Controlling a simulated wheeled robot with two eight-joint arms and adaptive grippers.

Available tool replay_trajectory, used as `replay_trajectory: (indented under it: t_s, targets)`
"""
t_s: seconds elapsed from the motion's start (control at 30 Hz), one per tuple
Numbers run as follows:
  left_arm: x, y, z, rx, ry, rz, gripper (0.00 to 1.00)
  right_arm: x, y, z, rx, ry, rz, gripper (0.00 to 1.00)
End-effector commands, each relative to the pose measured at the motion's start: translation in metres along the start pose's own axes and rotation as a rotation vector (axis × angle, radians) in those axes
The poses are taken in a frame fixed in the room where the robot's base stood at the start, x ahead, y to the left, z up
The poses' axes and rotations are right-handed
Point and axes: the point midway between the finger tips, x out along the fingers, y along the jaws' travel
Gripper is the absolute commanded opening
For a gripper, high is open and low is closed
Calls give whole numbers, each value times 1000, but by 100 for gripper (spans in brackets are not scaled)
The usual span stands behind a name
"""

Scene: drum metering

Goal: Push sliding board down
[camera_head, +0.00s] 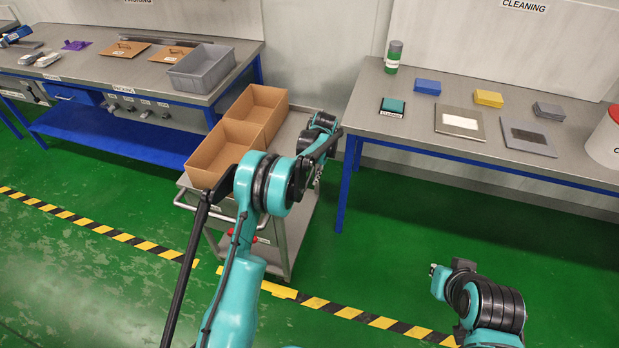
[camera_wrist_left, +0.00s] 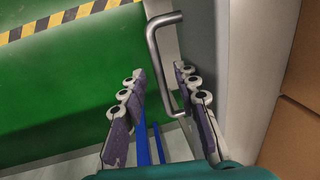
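My left arm reaches over the trolley (camera_head: 295,130), and my left gripper (camera_head: 316,172) hangs by its right side, small and partly hidden by the arm. In the left wrist view, my left gripper (camera_wrist_left: 158,80) is open, its two purple-grey fingers apart. A bent metal handle (camera_wrist_left: 154,50) on a grey upright panel (camera_wrist_left: 205,60) lies between or just beyond the fingers; I cannot tell if they touch it. I cannot make out for sure which part is the sliding board. My right arm is folded at lower right, and its gripper does not show.
Two open cardboard boxes (camera_head: 228,148) stand on the trolley. A packing table (camera_head: 85,75) with a grey bin (camera_head: 200,68) is at left. A cleaning table (camera_head: 385,110) is at right. Green floor with striped tape (camera_head: 118,234) lies clear in front.

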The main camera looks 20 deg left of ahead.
Motion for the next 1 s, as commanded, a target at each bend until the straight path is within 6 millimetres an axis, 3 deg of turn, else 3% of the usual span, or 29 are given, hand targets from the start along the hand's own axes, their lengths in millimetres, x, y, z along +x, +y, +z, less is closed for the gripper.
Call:
replay_trajectory:
  t_s: [0.23,0.33,0.37,0.63,0.77,1.0]
  targets:
    - [1,0,0,0,0,0,31,0,0,0,0,0,0,0]
    - [1,0,0,0,0,0,4,0,0,0,0,0,0,0]
    - [1,0,0,0,0,0,0,0,0,0,0,0,0,0]
    - [4,1,0,0,0,0,0,2,0,1,0,0,0,0]
    - [23,4,0,0,0,0,0,10,0,7,0,0,0,0]
    - [74,14,0,0,0,0,0,31,0,22,0,0,0,0]
